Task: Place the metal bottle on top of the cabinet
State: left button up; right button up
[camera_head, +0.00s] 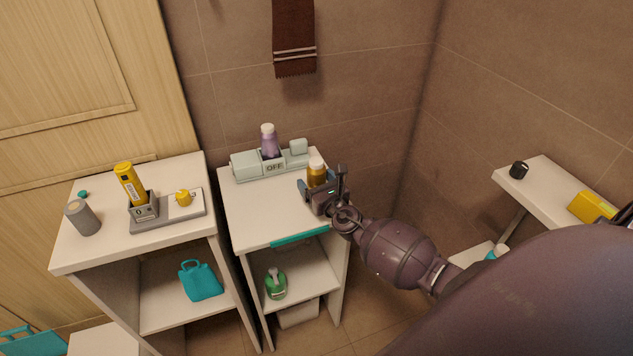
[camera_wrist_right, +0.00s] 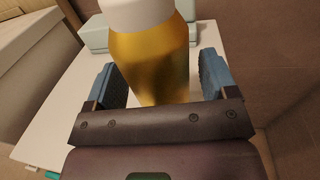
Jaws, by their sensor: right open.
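A golden, metallic-looking bottle with a white cap (camera_head: 316,173) stands upright on the right part of the white cabinet top (camera_head: 262,217). My right gripper (camera_head: 323,190) is open just in front of it, low near the top. In the right wrist view the bottle (camera_wrist_right: 150,62) is between the two blue finger pads of the gripper (camera_wrist_right: 158,85), with a visible gap on the right side; its base is hidden by the gripper body. My left gripper is not in view.
A pale tray marked OFF (camera_head: 246,165) with a purple bottle (camera_head: 269,142) stands at the back of the cabinet top. The front left of the top is clear. A second cabinet (camera_head: 100,245) stands left. A wall shelf (camera_head: 545,190) is at right.

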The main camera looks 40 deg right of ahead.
jog(key=shift+s+r, duration=0.15)
jog(key=s+a, duration=0.1)
jog(key=s, duration=1.1)
jog(key=s+a+f+m+g, duration=0.2)
jog(key=s+m, duration=0.4)
jog(key=m, duration=0.5)
jog(key=s+a+f+m+g+y, duration=0.1)
jog(key=s+a+f+m, duration=0.3)
jog(key=m, duration=0.7)
jog(key=s+a+f+m+g, duration=0.3)
jog(key=s+m, duration=0.4)
jog(key=m, duration=0.4)
jog(key=shift+s+a+f+m+g+y, duration=0.2)
jog(key=shift+s+a+m+g+y, duration=0.1)
jog(key=shift+s+m, duration=0.1)
